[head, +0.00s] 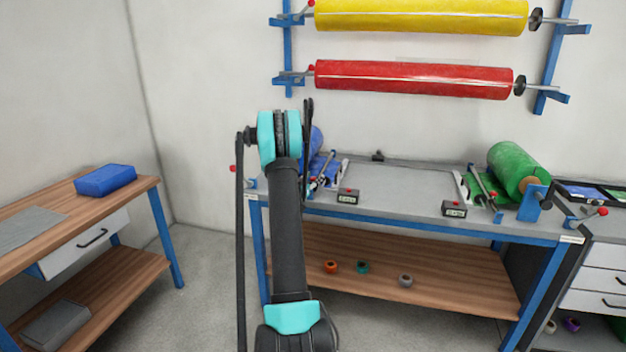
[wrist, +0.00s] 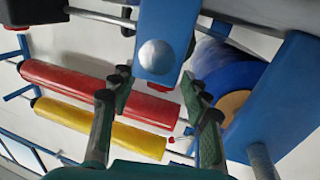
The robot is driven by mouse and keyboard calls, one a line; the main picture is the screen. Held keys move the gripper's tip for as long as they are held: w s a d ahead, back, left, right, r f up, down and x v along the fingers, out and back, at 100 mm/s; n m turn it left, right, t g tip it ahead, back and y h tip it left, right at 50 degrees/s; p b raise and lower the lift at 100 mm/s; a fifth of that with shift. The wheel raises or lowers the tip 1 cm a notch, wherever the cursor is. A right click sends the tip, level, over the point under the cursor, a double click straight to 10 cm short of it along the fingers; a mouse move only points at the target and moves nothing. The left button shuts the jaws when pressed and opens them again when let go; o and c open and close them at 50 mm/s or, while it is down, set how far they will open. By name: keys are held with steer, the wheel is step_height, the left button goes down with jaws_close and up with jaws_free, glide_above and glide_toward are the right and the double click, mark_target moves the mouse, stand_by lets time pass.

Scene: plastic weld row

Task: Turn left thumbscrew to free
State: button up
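My gripper (wrist: 157,82) is open in the wrist view, with its two dark fingers apart and nothing held between them. Just beyond the fingertips is a blue bracket (wrist: 148,25) with a round silver head (wrist: 155,56). I cannot tell whether this head is the left thumbscrew. A small red part (wrist: 160,88) shows behind the bracket, between the fingers. In the head view, a red knob (head: 233,168) shows at the table's left end. My arm hides most of that area, and the fingertips cannot be made out clearly there.
A blue roll (wrist: 218,82) is close to the right finger. The grey worktable (head: 385,185) has a green roll (head: 517,168) at its right end. Red (head: 413,79) and yellow (head: 420,17) rolls hang on the wall. A wooden bench (head: 130,187) stands left, with open floor between.

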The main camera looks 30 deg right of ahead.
jaws_close()
steer(key=shift+t, duration=0.3)
steer(key=n+t+y, duration=0.4)
steer(key=shift+s+d+t, duration=0.1)
steer(key=shift+d+t, duration=0.05)
steer(key=shift+t, duration=0.25)
steer(key=shift+n+t+y, duration=0.9)
steer(key=shift+n+y, duration=0.4)
steer(key=shift+y, duration=0.4)
steer(key=shift+n+t+y, duration=0.9)
steer(key=shift+n+y, duration=0.4)
steer(key=shift+y, duration=0.4)
steer(key=shift+o, duration=0.6)
jaws_free()
